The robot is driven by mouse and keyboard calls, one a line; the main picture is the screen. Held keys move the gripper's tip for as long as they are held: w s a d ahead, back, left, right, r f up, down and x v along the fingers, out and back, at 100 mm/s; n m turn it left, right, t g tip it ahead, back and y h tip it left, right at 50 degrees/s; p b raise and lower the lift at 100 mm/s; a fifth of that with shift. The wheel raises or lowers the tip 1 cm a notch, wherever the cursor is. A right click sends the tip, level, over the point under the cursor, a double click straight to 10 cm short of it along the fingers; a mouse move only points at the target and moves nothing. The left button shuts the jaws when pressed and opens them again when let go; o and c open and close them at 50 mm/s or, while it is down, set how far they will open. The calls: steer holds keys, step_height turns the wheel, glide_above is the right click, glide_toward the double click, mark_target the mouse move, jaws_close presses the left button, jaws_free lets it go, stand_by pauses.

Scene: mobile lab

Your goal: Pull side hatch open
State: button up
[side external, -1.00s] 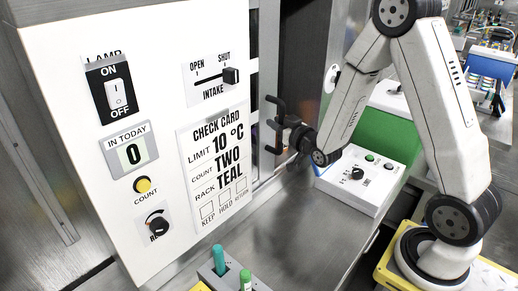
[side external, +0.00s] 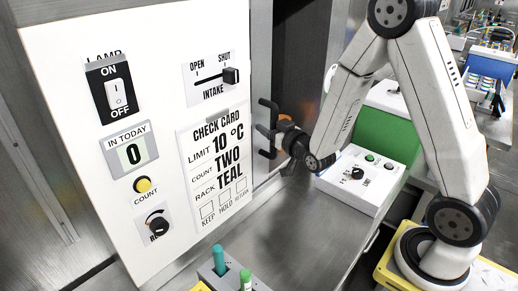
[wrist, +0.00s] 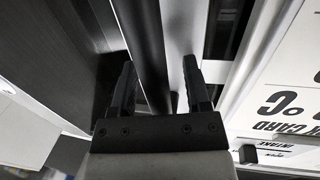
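My gripper (side external: 268,130) is beside the right edge of the white control panel, with its two dark fingers apart. In the wrist view the fingers (wrist: 160,75) stand on either side of a long black upright bar (wrist: 148,40). Gaps show beside the bar, and I cannot tell whether either finger touches it. A plain grey metal strip (side external: 261,50), seemingly part of the side hatch, stands right of the panel. A dark recess or surface (side external: 300,65) lies to its right.
The white panel (side external: 60,70) carries a lamp switch, intake slider, count button and check card. A white control box (side external: 350,195) stands below my forearm. Teal and green tubes (side external: 220,262) stand at the front. The metal counter (side external: 290,235) between is clear.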

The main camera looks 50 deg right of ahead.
mark_target(274, 104)
steer(key=shift+s, duration=0.15)
steer(key=shift+s+a+r, duration=0.1)
steer(key=shift+s+r, duration=0.35)
steer(key=shift+r, duration=0.75)
steer(key=shift+s+a+r, duration=0.1)
steer(key=shift+s+r, duration=0.35)
steer(key=shift+r, duration=0.7)
steer(key=shift+s+a+r, duration=0.1)
steer(key=shift+s+r, duration=0.35)
steer(key=shift+r, duration=0.75)
steer(key=shift+r, duration=0.1)
